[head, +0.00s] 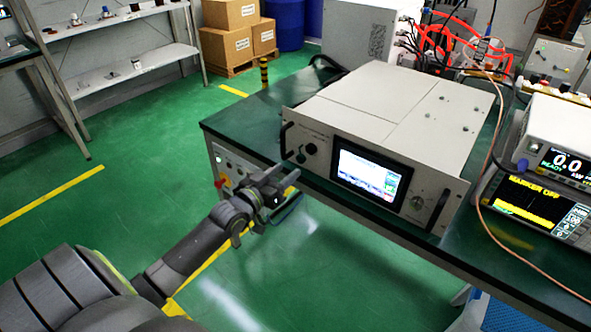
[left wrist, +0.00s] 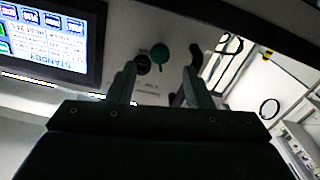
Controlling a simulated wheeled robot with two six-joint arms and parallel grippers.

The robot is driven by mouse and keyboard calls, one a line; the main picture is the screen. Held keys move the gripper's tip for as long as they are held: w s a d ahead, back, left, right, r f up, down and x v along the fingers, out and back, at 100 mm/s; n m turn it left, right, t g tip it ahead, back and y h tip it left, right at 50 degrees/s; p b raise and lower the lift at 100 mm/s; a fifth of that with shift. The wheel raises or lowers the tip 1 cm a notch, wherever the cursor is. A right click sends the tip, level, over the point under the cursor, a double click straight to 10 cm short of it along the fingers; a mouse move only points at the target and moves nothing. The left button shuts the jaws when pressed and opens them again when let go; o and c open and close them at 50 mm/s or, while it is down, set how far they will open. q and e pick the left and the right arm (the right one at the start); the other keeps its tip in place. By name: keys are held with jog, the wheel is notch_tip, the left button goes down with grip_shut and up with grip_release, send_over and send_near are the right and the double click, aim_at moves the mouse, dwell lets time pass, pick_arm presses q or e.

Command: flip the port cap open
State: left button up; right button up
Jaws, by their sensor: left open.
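The generator (head: 385,120) is a pale box with a lit screen (head: 368,177) on its front panel. A small dark round fitting (head: 311,148) sits left of the screen, likely the port with its cap. In the left wrist view a green disc (left wrist: 160,54) and a dark round part (left wrist: 143,64) sit side by side on the panel; I cannot tell how far the cap is swung. My left gripper (head: 283,178) is open and empty, in front of the panel's left part and apart from it. In the wrist view its fingers (left wrist: 160,78) frame the port area. My right gripper is not in view.
The generator stands on a dark green bench (head: 245,122). A black handle (head: 286,138) is left of the port and another (head: 440,208) at the panel's right end. Instruments (head: 545,185) with cables stand on the right. The floor ahead of the bench is clear.

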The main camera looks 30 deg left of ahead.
aim_at(299, 161)
pick_arm(q)
jog(key=w, duration=0.2)
jog(key=w+b, duration=0.1)
jog(key=w, duration=0.1)
jog(key=shift+d+f, duration=0.15)
jog(key=shift+w, duration=0.65)
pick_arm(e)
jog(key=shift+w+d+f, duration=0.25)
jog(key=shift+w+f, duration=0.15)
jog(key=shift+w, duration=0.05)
